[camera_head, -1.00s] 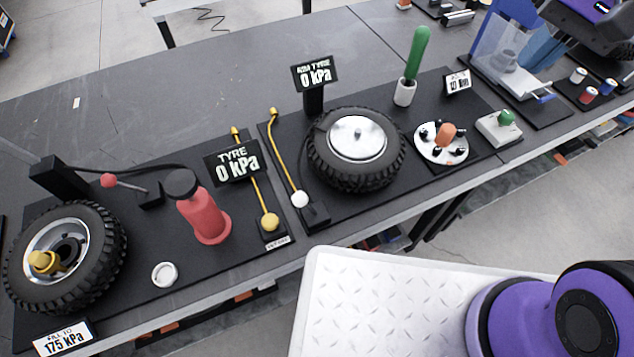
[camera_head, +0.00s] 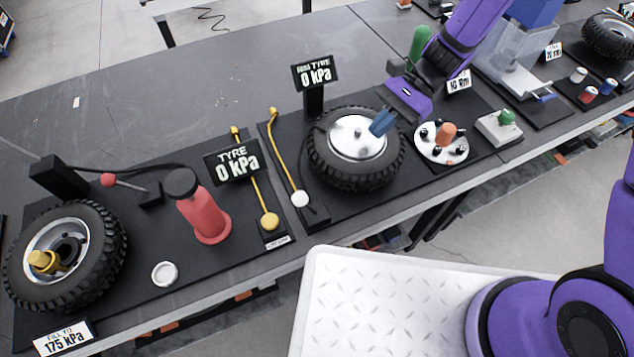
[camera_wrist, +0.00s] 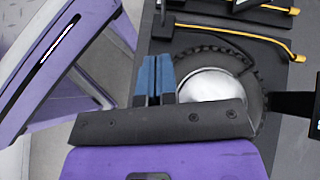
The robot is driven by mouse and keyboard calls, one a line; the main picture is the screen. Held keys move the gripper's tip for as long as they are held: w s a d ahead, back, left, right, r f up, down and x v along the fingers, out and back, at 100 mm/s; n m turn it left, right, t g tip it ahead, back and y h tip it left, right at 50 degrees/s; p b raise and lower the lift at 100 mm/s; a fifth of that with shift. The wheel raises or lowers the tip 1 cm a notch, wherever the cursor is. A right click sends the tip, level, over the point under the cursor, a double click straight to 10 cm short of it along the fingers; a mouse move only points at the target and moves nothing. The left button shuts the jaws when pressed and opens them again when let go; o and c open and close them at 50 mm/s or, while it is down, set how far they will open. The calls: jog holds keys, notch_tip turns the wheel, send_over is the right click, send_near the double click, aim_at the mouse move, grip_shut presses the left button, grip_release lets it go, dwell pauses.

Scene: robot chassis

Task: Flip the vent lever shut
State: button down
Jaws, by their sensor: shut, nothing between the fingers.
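Two long yellow levers stand at the middle of the bench in the head view. One has a yellow ball knob (camera_head: 269,221) and a small label (camera_head: 278,242) at its foot, too small to read surely. The other lever (camera_head: 283,160) has a white knob (camera_head: 299,199) and stands just left of the flat-lying tyre (camera_head: 350,178). In the wrist view, the yellow bar (camera_wrist: 240,34) nearer the tyre runs across the top. My gripper (camera_head: 382,121) has its blue fingers together and empty. It hangs over the right part of the silver hub (camera_head: 352,140), right of both levers. The fingers also show in the wrist view (camera_wrist: 155,80).
A red pump-like bottle (camera_head: 204,212) stands further left. A white plate with several studs (camera_head: 430,150) lies right of the tyre.

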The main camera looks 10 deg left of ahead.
jog(key=shift+m+g+y, duration=0.3)
jog(key=shift+m+g, duration=0.1)
jog(key=shift+m, duration=0.3)
jog(key=a+f, duration=0.1)
jog(key=f, duration=0.2)
jog(key=s+a+f, duration=0.1)
jog(key=shift+a+f, duration=0.3)
jog(key=shift+f, duration=0.1)
jog(key=r+x, duration=0.1)
jog(key=x, duration=1.1)
jog(key=shift+s+a+r, duration=0.15)
jog(key=shift+s+a, duration=0.45)
jog(key=shift+s+a+t+h, duration=0.5)
jog(key=shift+s+a, duration=0.1)
jog(key=shift+a, duration=0.3)
jog(key=shift+w+d, duration=0.1)
jog(key=shift+d, duration=0.05)
